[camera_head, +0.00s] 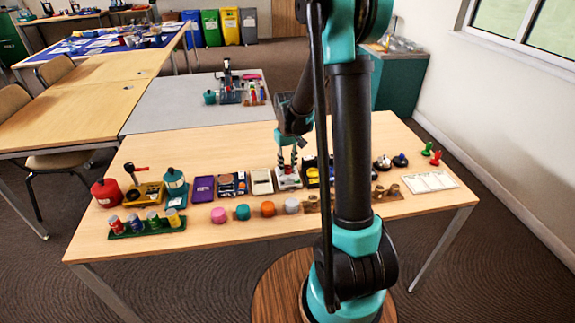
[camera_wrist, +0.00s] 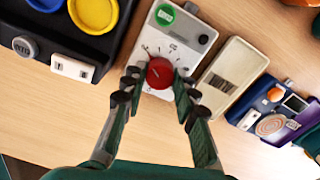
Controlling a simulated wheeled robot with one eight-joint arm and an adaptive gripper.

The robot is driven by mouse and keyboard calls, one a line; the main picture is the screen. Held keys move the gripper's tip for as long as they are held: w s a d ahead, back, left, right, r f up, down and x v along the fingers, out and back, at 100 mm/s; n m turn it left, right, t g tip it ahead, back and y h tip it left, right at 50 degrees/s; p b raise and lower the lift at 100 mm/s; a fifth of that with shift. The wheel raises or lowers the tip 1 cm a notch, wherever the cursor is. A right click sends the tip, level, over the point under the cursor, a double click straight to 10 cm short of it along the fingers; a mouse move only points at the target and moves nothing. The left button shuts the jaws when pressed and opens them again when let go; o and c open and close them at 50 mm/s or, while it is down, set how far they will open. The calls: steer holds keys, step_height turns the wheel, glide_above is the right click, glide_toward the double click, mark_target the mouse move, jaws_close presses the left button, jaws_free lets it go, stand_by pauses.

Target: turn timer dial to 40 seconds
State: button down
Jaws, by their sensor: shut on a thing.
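The timer is a white box (camera_wrist: 185,22) with a red round dial (camera_wrist: 159,73) that carries a dark pointer line and has small marks around it. A green round button (camera_wrist: 165,14) and a dark knob are at its far end. In the head view the timer (camera_head: 288,181) stands in the middle row of the table. My gripper (camera_wrist: 157,78) is shut on the red dial, one finger on each side. In the head view my gripper (camera_head: 288,163) points down over the timer. The numbers on the scale are too small to read.
A beige device (camera_wrist: 233,77) stands close beside the timer, with a blue panel (camera_wrist: 272,110) beyond. Pink, teal, orange and white pieces (camera_head: 268,209) stand in front. The table's front edge is clear.

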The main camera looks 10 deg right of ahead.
mark_target(287, 167)
steer(key=m, duration=0.5)
steer(key=shift+m, duration=0.3)
steer(key=m, duration=1.2)
steer(key=shift+m, duration=0.3)
steer(key=m, duration=0.5)
steer(key=shift+m, duration=0.4)
steer(key=c, duration=1.2)
jaws_free()
steer(key=shift+o, duration=0.2)
steer(key=shift+r, duration=0.15)
step_height(287, 167, up, 12)
